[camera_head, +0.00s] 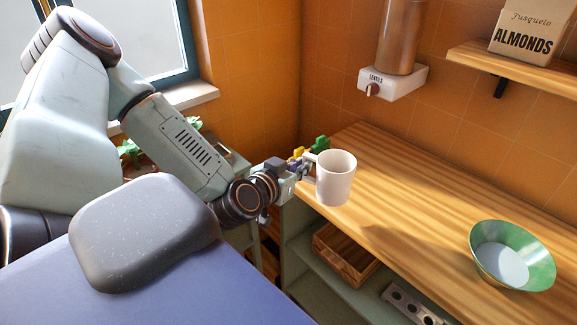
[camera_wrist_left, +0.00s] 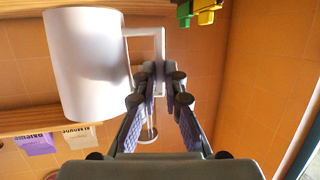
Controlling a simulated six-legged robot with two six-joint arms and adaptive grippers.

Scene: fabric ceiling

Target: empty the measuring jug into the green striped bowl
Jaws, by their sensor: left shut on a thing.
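The white measuring jug (camera_head: 335,180) is held upright at the left part of the wooden counter, apparently above it. It also shows in the left wrist view (camera_wrist_left: 88,65), with its square handle (camera_wrist_left: 160,45) between my fingers. My left gripper (camera_head: 306,171) is shut on that handle, on the jug's left side in the head view; its fingertips show in the wrist view (camera_wrist_left: 160,78). The contents of the jug cannot be made out. The green bowl (camera_head: 541,268) sits on the counter at the far right, apart from the jug, with a pale round area inside. My right gripper is not in view.
The wooden counter (camera_head: 420,210) is clear between jug and bowl. A lentil dispenser (camera_head: 393,82) hangs on the tiled wall behind. An almonds bag (camera_head: 525,38) stands on a wall shelf. Green and yellow pieces (camera_head: 320,143) are behind the jug. A wooden crate (camera_head: 345,262) sits below the counter.

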